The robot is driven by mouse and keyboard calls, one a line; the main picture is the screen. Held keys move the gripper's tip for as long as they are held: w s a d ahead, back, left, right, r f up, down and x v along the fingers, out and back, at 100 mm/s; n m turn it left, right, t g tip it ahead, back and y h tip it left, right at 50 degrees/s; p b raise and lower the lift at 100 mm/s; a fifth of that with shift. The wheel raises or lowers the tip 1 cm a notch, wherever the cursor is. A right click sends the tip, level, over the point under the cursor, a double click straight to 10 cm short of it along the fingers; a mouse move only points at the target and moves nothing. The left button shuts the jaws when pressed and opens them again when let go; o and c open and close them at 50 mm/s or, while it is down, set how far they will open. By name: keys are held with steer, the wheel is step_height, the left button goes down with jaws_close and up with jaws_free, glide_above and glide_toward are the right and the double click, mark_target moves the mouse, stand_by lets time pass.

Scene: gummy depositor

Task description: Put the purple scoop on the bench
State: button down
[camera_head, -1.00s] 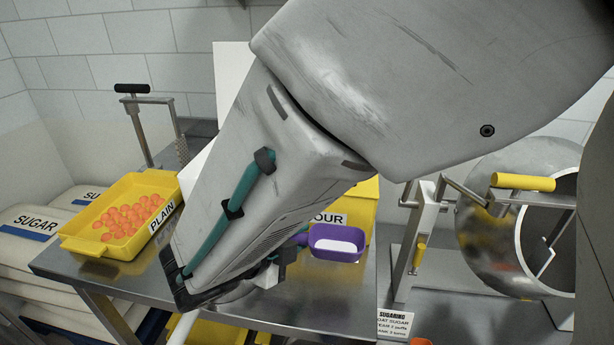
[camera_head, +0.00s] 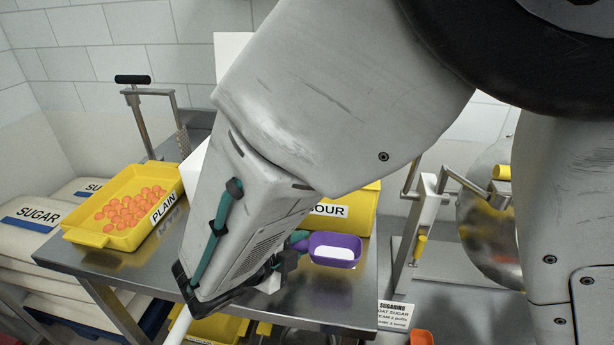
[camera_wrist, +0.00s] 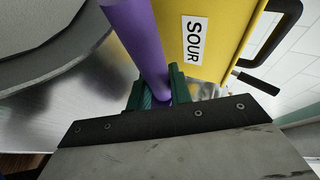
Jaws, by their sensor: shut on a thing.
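The purple scoop (camera_head: 334,250) shows in the head view at the right part of the steel bench (camera_head: 330,300), in front of the yellow SOUR bin. White material shows inside its bowl. My gripper (camera_head: 296,248) is shut on the scoop's handle, to the left of the bowl. In the wrist view the purple handle (camera_wrist: 140,45) runs up from between the green fingers of my gripper (camera_wrist: 157,92).
The yellow SOUR bin (camera_head: 350,205) stands right behind the scoop. A yellow PLAIN tray (camera_head: 95,238) with several orange gummies is at the bench's left. Sugar sacks (camera_head: 35,215) are stacked further left. A metal drum (camera_head: 485,235) stands at the right, beyond the bench edge.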

steer(key=c, duration=1.3)
jaws_free()
steer(key=shift+r, duration=0.1)
steer(key=shift+r, duration=0.4)
steer(key=v, duration=1.2)
steer(key=w+d+r+m+g, duration=0.2)
steer(key=d+r+m+g, duration=0.15)
steer(key=d+m, duration=0.85)
steer(key=w+d+r+m+g, duration=0.1)
steer(key=d+r+m+g, duration=0.3)
steer(key=d+m, duration=0.8)
steer(key=s+d+m+y, duration=0.2)
steer(key=s+d+m, duration=0.1)
steer(key=m, duration=0.5)
steer(key=s+d+m+g+y, duration=0.1)
steer(key=s+d+m, duration=0.3)
steer(key=m, duration=0.5)
steer(key=s+d+r+m+y, duration=0.1)
steer(key=s+d+m+y, duration=0.2)
steer(key=m, duration=0.5)
steer(key=shift+s+d+m+g+y, duration=0.15)
steer(key=shift+d+y, duration=0.15)
steer(key=shift+d, duration=0.35)
steer(key=shift+s+d+m+g+y, duration=0.15)
steer(key=shift+d+y, duration=0.15)
steer(key=shift+d, duration=0.4)
